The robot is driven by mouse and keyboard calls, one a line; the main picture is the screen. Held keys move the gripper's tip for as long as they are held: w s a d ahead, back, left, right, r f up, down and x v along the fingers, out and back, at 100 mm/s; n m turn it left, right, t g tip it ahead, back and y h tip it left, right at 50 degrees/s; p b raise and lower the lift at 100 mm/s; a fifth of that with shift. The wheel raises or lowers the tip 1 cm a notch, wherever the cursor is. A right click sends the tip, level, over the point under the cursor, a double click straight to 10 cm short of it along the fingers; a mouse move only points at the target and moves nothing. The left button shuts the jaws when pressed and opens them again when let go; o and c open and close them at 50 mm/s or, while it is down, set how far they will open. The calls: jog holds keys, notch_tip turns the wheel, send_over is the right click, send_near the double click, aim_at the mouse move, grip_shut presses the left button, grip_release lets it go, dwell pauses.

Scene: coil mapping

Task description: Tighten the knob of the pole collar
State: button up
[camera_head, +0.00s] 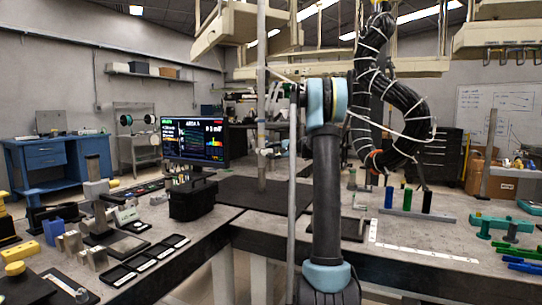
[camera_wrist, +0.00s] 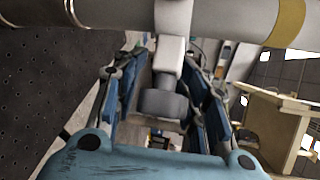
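The pole (camera_head: 261,100) stands upright on the bench in the head view. It crosses the top of the wrist view as a thick grey bar (camera_wrist: 110,14). The light grey collar (camera_wrist: 173,18) sits around it there, with a pale stem ending in a dark grey round knob (camera_wrist: 164,104). My gripper (camera_wrist: 168,112) has its two blue-padded fingers on either side of the knob. Narrow gaps seem to show between the pads and the knob, so it looks open. In the head view the collar area is small and my gripper cannot be made out clearly.
A gold band (camera_wrist: 286,22) rings the pole to the right of the collar. A black bin (camera_head: 192,199) and a monitor (camera_head: 195,140) stand left of the pole. A dark mat (camera_head: 235,190) lies around its foot. Wooden frames (camera_head: 240,22) hang above.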

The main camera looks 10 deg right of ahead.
jog(key=v, duration=1.2)
jog(key=shift+f, duration=0.15)
jog(key=shift+o, duration=1.2)
jog(key=shift+d+f, duration=0.1)
jog(key=shift+d, duration=0.05)
jog(key=n+t+y, duration=0.3)
jog(key=n+y, duration=0.2)
jog(key=n, duration=0.1)
send_near(277, 150)
jog(key=x, duration=0.3)
jog(key=w+x, duration=0.1)
jog(key=x, duration=0.3)
jog(key=d+x, duration=0.1)
jog(key=x, duration=0.3)
jog(key=shift+w+a+f, duration=0.15)
jog(key=shift+w+f, duration=0.1)
jog(key=shift+f, duration=0.15)
jog(key=shift+c, duration=0.5)
jog(key=c, duration=1)
